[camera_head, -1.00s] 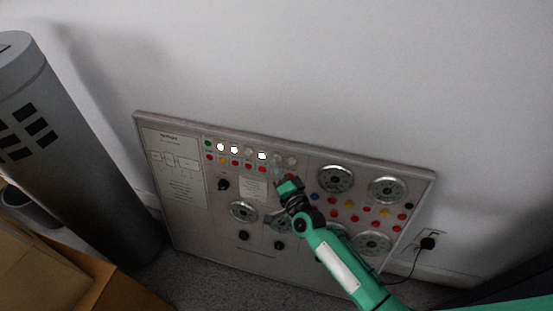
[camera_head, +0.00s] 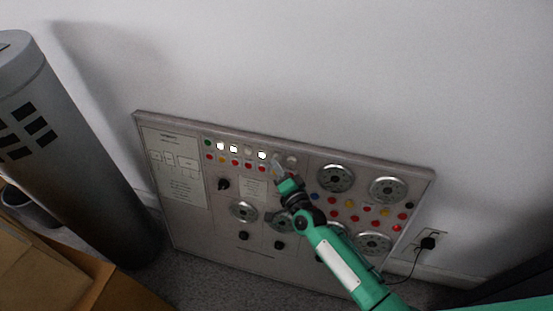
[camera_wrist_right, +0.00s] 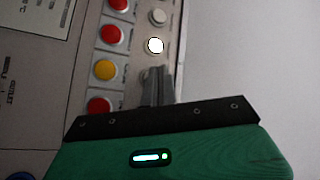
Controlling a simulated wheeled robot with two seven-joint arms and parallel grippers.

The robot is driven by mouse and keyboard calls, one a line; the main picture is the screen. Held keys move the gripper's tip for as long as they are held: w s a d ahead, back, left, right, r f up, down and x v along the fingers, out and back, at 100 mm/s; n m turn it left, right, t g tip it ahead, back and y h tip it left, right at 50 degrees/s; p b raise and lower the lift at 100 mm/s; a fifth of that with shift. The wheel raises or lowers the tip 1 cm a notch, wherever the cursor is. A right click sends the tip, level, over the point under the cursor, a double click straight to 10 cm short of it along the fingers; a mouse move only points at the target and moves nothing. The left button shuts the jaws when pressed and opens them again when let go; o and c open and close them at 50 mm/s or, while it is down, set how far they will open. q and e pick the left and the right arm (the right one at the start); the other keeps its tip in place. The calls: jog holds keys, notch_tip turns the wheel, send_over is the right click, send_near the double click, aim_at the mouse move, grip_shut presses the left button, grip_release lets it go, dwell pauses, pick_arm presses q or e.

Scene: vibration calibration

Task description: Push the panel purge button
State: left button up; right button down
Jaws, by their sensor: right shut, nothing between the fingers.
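The grey control panel (camera_head: 190,225) leans against the wall. Along its top run lamps, several of them lit white (camera_head: 234,149), with a row of small red and yellow buttons (camera_head: 222,160) beneath. I cannot tell which button is the purge button. My right gripper (camera_head: 278,168) is shut and empty, its fingertips at the right part of the lamp row. In the right wrist view the shut fingers (camera_wrist_right: 158,88) lie over the lamp column, beside a yellow button (camera_wrist_right: 104,70) and a red button (camera_wrist_right: 98,106). Whether they touch the panel is unclear. My left gripper is out of view.
Round dials (camera_head: 335,178) and more buttons fill the panel's right side. A dark grey cylinder (camera_head: 75,150) stands at the left, with a cardboard box (camera_head: 40,265) in front of it. A plug with cord (camera_head: 428,243) sits in the wall outlet at right.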

jog(key=shift+w, duration=0.15)
jog(key=shift+w+d+f+b, duration=0.1)
jog(key=shift+w+d+b, duration=0.1)
jog(key=shift+w+b, duration=0.15)
dwell(0.9)
jog(key=shift+s, duration=0.1)
jog(key=shift+s+a+p, duration=0.3)
jog(key=shift+s+p, duration=0.2)
jog(key=shift+s, duration=0.15)
jog(key=s+p, duration=0.1)
jog(key=s+a, duration=0.1)
jog(key=s, duration=0.1)
jog(key=s+r+p, duration=0.1)
jog(key=shift+s+a+p, duration=0.3)
jog(key=shift+s+p, duration=0.05)
